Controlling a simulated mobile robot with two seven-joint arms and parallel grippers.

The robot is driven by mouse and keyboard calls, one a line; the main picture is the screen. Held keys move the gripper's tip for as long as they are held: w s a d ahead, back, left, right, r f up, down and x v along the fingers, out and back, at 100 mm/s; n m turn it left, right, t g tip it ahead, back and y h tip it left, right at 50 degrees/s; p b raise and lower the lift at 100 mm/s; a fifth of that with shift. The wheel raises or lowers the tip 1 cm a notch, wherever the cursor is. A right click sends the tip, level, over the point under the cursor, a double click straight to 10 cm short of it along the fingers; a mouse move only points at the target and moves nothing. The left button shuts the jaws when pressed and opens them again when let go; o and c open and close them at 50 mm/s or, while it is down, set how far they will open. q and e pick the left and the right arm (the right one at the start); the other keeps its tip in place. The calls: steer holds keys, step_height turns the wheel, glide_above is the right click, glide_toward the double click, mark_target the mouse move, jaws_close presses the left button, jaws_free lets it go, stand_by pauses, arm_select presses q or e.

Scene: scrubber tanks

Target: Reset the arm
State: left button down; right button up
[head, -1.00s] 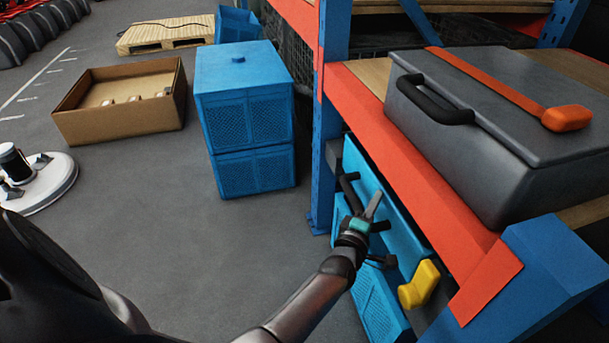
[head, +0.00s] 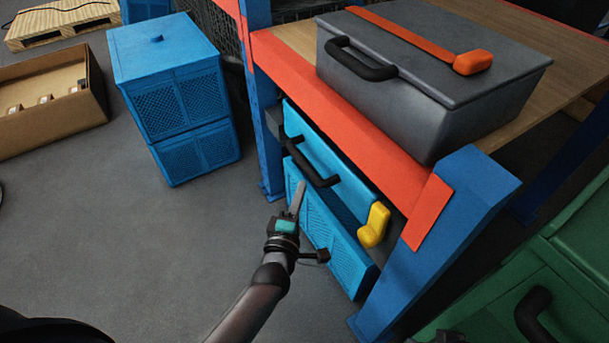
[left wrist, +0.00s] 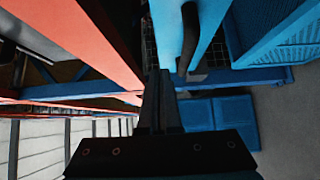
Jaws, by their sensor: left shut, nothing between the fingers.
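My left arm comes in from the bottom of the head view, and its left gripper (head: 299,190) is shut and empty. It is in front of the blue bin (head: 335,165) with the black handle (head: 310,165) on the shelf under the orange beam. The fingertips are just below that handle in the picture; I cannot tell whether they touch anything. In the left wrist view the dark fingers (left wrist: 160,90) are together, with a black handle (left wrist: 188,40) beside them.
A grey case (head: 430,85) with an orange strap sits on the rack top. A yellow piece (head: 374,225) is at the bin's right end. A blue rack post (head: 440,235) and a green cabinet (head: 575,270) stand right. Stacked blue crates (head: 175,90) stand left. Floor is free at lower left.

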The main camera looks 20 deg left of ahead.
arm_select(q)
steer(key=shift+s, duration=0.7)
arm_select(e)
steer(key=shift+s+f, duration=0.1)
steer(key=shift+f, duration=0.4)
